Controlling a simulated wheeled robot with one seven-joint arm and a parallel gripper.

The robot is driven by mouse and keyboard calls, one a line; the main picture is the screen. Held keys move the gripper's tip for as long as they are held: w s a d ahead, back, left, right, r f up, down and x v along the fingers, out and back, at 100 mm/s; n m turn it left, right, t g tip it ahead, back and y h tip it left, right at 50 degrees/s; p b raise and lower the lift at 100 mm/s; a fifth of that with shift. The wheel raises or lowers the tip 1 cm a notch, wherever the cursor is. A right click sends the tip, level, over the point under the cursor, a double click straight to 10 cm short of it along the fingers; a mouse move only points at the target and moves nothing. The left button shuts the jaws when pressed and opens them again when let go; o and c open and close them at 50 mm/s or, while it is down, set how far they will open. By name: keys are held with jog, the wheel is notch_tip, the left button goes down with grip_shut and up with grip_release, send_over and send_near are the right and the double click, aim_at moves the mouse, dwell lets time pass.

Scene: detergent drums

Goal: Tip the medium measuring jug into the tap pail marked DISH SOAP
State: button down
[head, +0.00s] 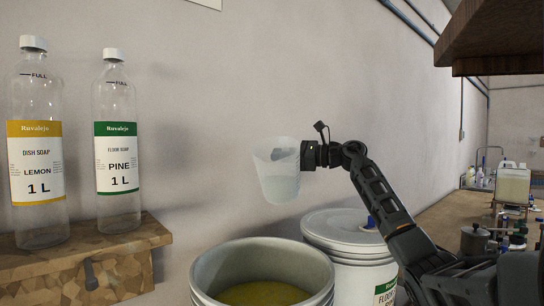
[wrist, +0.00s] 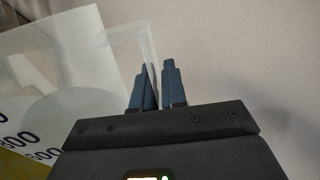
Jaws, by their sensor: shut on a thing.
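A translucent measuring jug (head: 279,178) is held in the air by my gripper (head: 303,155), slightly tilted. Its lower part looks cloudy, perhaps with liquid. In the wrist view the jug (wrist: 45,75) fills the left side, with number marks on its wall. My gripper (wrist: 157,88) has its two blue fingers closed around a thin translucent part at the jug's side, seemingly its handle. An open pail (head: 207,271) with yellow liquid inside stands below the jug, apart from it. No label shows on this pail, so its marking cannot be read.
A lidded white pail (head: 345,232) with a green FLOOR label stands just behind and right. Two labelled bottles, DISH SOAP LEMON (head: 36,150) and FLOOR SOAP PINE (head: 116,145), stand on a wooden shelf (head: 120,262) at left. A cluttered bench (head: 450,215) lies right.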

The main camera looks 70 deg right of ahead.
jog(key=shift+s+a+f+n+b, duration=0.15)
jog(key=shift+a+f+n+b, duration=0.4)
jog(key=shift+a+n+b, duration=0.4)
jog(key=shift+s+a+f+n+b, duration=0.1)
jog(key=shift+a+f+n+b, duration=0.1)
jog(key=shift+a+n+b, duration=0.35)
jog(key=shift+s+a+f+n+b, duration=0.1)
jog(key=shift+a+f+n+b, duration=0.2)
jog(key=shift+n, duration=0.4)
jog(key=shift+a+r, duration=0.2)
jog(key=shift+r, duration=0.05)
jog(key=shift+s+f+b, duration=0.15)
jog(key=shift+b, duration=0.4)
jog(key=shift+a+r+n+b, duration=0.2)
jog(key=shift+a+n+b, duration=0.25)
jog(key=shift+n+b, duration=0.85)
jog(key=shift+r+m+b, duration=0.15)
jog(key=shift+m+b, duration=0.15)
jog(key=shift+b, duration=0.15)
jog(key=shift+s+a+b, duration=0.1)
jog(key=shift+a+b, duration=0.25)
jog(key=shift+b, duration=0.65)
jog(key=shift+s+a+n+b, duration=0.1)
jog(key=shift+a+n+b, duration=0.45)
jog(key=shift+n+b, duration=0.55)
